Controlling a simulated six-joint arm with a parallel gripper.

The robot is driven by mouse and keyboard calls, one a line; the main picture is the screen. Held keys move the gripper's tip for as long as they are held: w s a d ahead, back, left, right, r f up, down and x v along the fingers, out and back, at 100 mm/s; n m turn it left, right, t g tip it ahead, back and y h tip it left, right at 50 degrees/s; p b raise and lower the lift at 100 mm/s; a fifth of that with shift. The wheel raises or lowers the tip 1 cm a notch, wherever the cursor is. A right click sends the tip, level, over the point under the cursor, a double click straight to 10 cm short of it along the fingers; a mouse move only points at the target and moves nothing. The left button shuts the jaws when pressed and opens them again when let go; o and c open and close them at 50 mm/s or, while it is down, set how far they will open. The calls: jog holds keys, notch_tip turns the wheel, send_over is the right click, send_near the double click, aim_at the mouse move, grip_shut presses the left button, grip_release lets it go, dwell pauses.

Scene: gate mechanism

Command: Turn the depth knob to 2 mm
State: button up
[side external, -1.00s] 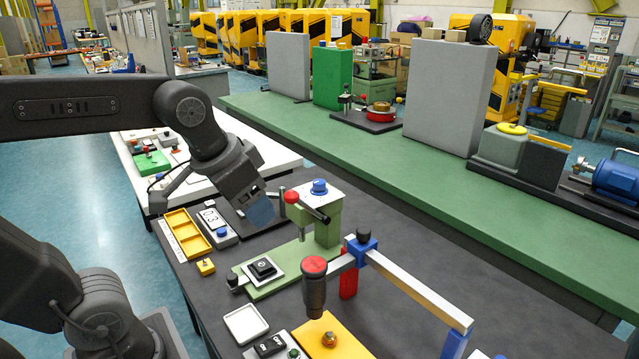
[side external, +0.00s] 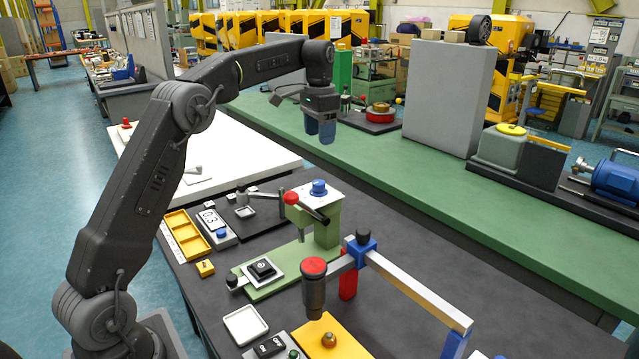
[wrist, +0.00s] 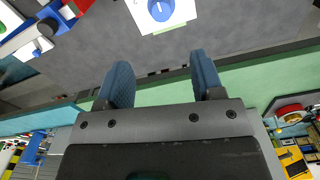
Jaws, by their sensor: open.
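The blue depth knob (side external: 319,187) sits on the white top plate of a green press (side external: 328,226). In the wrist view the knob (wrist: 160,10) shows at the top edge, partly cut off, with a white pointer line on its face. I cannot read its setting. My gripper (side external: 319,138) points down, above and beyond the knob, over the green bench side. Its two blue fingers are apart with nothing between them; they also show in the wrist view (wrist: 160,68). The knob is clear of the fingers.
A red-ball lever (side external: 291,197) is at the press's left side. A red-topped post (side external: 314,267) and a blue-jointed bar (side external: 410,285) stand in front. The dark table at right is clear.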

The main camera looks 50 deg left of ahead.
aim_at(320, 182)
notch_tip(320, 182, down, 14)
jog(key=shift+a, duration=0.1)
dwell(0.5)
jog(key=shift+c, duration=0.3)
jog(key=c, duration=0.6)
